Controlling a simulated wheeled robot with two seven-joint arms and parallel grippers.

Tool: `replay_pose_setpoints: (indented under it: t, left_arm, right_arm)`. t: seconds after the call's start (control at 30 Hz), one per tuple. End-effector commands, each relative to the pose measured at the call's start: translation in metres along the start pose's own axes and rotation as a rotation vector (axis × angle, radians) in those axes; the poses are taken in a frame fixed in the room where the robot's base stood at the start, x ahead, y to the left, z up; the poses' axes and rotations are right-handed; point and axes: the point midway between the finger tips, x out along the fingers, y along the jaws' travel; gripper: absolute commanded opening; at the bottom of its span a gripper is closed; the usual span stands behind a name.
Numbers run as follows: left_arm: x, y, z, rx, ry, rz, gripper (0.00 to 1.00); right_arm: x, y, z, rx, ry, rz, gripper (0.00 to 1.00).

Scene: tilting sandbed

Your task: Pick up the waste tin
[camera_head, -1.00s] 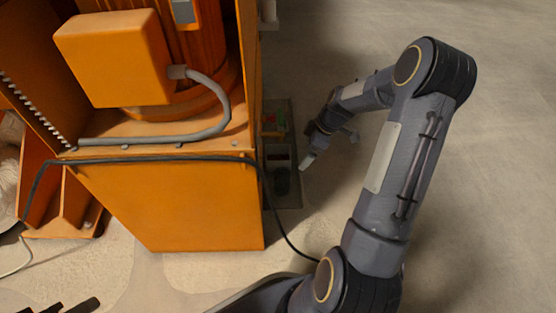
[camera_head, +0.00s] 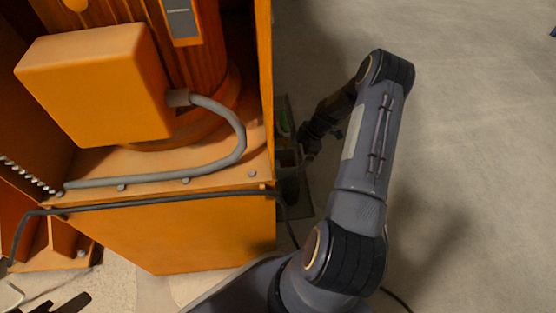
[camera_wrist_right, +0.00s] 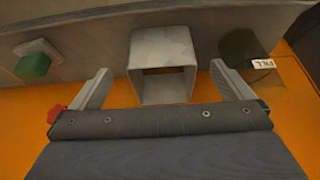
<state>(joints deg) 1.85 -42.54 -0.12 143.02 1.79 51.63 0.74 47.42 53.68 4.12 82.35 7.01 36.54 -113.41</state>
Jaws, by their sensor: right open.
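The waste tin, which I take to be the square grey metal box (camera_wrist_right: 162,62), stands in the middle of the right wrist view with its open end facing the camera. My right gripper (camera_wrist_right: 160,75) is open, with one finger on each side of the tin and a gap to both. Nothing is held. In the head view my right gripper (camera_head: 308,146) is small and dark, low beside the orange machine, and the tin is hard to make out there. Dark pieces (camera_head: 62,304) at the bottom left edge may be my left gripper; its jaws cannot be read.
A red knob (camera_wrist_right: 55,113) is near the left finger. The orange machine (camera_head: 170,230) walls the left side; open floor (camera_head: 475,150) lies right.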

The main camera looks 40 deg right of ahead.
Motion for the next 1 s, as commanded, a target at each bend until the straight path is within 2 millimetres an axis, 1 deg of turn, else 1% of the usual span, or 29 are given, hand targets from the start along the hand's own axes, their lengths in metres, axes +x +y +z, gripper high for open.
replay_pose_setpoints:
  t: [0.03,0.1,0.27,0.33,0.47,0.53,0.63,0.8,0.83,1.0]
  left_arm:
    - [0.004,-0.002,0.002,0.0,0.0,0.0,0.36]
    - [0.007,-0.003,0.004,0.0,0.0,0.0,0.36]
    - [0.012,-0.006,0.006,0.0,0.0,0.0,0.36]
    - [0.018,-0.008,0.009,0.0,0.0,0.0,0.36]
    - [0.03,-0.014,0.015,0.0,0.0,0.0,0.36]
    - [0.032,-0.015,0.017,0.0,0.0,0.0,0.36]
    - [0.034,-0.015,0.017,0.0,0.0,0.0,0.36]
    - [0.032,-0.015,0.016,0.0,0.0,0.0,0.36]
    - [0.032,-0.015,0.016,0.0,0.0,0.0,0.36]
    - [0.032,-0.015,0.016,0.0,0.0,0.0,0.36]
  right_arm:
    - [0.009,-0.001,0.001,-0.001,0.001,-0.003,1.0]
    - [0.017,0.0,0.001,-0.001,0.0,-0.001,1.0]
    - [0.03,0.0,0.0,-0.001,0.001,-0.001,1.0]
    - [0.039,-0.001,0.001,-0.001,0.0,-0.002,1.0]
    - [0.061,-0.001,0.002,-0.001,0.0,-0.001,1.0]
    - [0.07,-0.002,0.001,0.0,0.0,-0.002,1.0]
    - [0.075,-0.001,0.001,0.0,0.0,0.0,1.0]
    - [0.074,-0.001,0.0,0.0,-0.001,0.001,1.0]
    - [0.073,-0.001,0.0,0.0,-0.001,0.001,0.99]
    - [0.073,-0.001,0.0,0.0,0.0,0.0,0.76]
